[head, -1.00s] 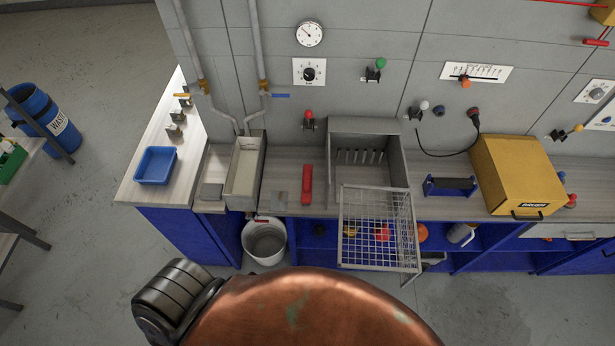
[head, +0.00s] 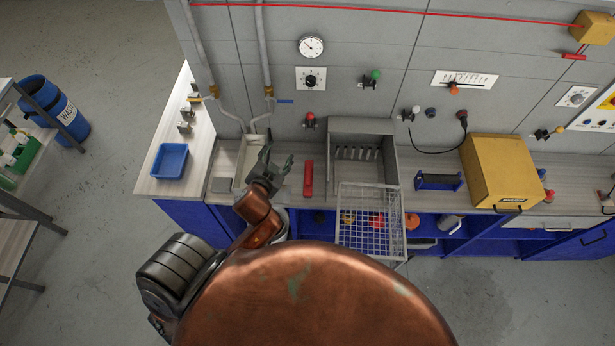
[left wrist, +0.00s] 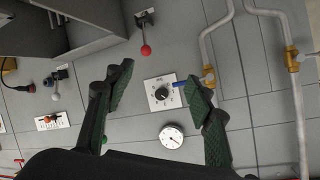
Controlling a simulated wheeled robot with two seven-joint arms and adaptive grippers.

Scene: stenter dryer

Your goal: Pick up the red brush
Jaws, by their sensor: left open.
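The red brush (head: 309,179) is a long narrow red piece lying on the grey counter, left of the metal box with the wire rack. My left gripper (head: 277,160) is open and empty, to the left of the brush and apart from it, in front of the pale trough. In the left wrist view, the open fingers of my left gripper (left wrist: 160,86) point at the wall panel with nothing between them. The brush does not show in that view. My right gripper is not in view.
A wire rack (head: 370,215) juts out from the counter front. A pale trough (head: 243,175) and blue tray (head: 170,161) are at left. A red-knobbed lever (head: 310,120) sits on the wall behind the brush. A blue holder (head: 438,181) and yellow box (head: 500,172) stand at right.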

